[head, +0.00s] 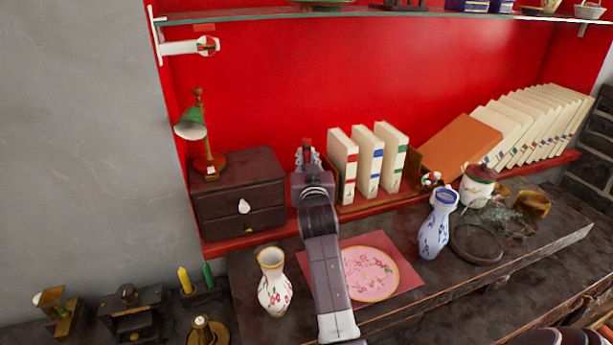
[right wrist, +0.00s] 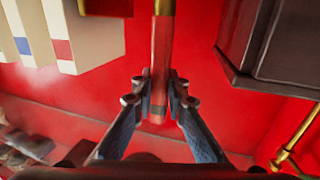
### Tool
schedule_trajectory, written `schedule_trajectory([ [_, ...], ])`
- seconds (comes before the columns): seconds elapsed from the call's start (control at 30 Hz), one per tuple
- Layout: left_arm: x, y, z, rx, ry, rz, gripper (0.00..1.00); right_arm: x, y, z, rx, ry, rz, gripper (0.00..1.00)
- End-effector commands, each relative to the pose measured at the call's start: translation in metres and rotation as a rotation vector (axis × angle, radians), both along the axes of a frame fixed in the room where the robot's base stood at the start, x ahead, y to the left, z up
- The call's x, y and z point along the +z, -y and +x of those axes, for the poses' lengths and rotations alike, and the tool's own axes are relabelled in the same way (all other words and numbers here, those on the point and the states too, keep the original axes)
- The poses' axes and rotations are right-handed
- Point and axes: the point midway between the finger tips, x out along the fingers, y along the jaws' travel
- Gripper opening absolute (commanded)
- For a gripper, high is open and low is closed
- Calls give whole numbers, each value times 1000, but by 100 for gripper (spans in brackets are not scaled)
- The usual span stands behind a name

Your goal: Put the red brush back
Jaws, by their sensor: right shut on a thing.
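My right gripper (head: 307,160) is between the dark drawer cabinet and the upright books, in front of the red wall. In the right wrist view the gripper (right wrist: 159,88) is shut on the red brush (right wrist: 160,60), with one finger on each side of its handle. The handle is red with a dark band near one end and a gold part at the other. Its bristles are out of that view. In the head view a short red end of the brush (head: 307,143) shows above the gripper; the rest is hidden. My left gripper is not in view.
The drawer cabinet (head: 240,190) bears a green lamp (head: 191,124). White books (head: 368,160) stand to the gripper's right. A flowered vase (head: 272,287), a pink plate (head: 370,275) and a blue-white vase (head: 435,230) stand below. A glass shelf (head: 400,13) runs above.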

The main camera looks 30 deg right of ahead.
Motion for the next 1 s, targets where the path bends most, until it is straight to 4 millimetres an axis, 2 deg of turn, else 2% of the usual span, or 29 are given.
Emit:
schedule_trajectory([
  [0.03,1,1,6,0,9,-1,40,-8,0,0,0,-2,1,0],
  [0.17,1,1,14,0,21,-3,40,-17,0,0,0,2,1,0],
  [0.47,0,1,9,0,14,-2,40,-57,0,0,0,0,1,0],
  [0.9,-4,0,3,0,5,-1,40,-64,0,0,0,1,0,0],
  [0.93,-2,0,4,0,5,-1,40,-62,0,0,0,1,0,16],
  [1.0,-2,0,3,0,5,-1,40,-62,0,0,0,1,0,24],
])
